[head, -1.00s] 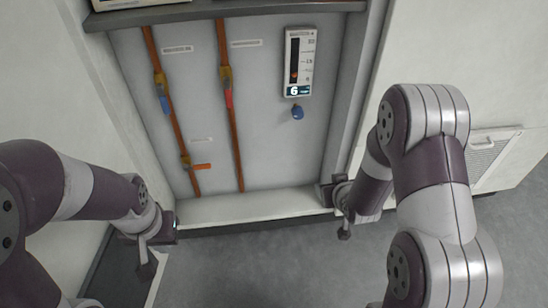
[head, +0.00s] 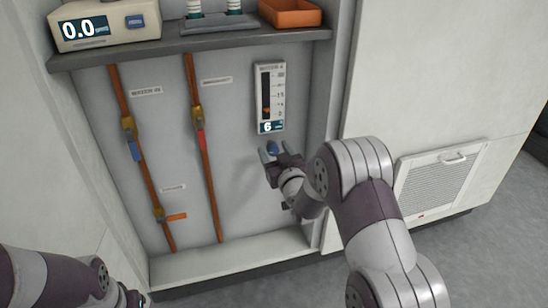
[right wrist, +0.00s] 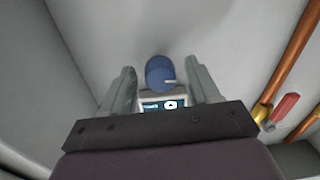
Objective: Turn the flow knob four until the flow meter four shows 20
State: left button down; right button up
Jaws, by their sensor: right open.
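The flow meter (head: 270,98) is a white upright gauge on the cabinet's back panel, with a dark scale, an orange mark low in it and a small display that seems to read 6. The blue flow knob (head: 272,148) sits just below it.
Two copper pipes (head: 208,175) with coloured valve handles run down the panel left of the meter. A shelf (head: 190,45) above carries a meter box (head: 105,24) reading 0.0 and an orange tray (head: 290,14). The cabinet's right side wall stands close beside my right arm.

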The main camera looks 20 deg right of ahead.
jog(key=shift+w, duration=0.4)
jog(key=c, duration=1)
jog(key=shift+c, duration=0.2)
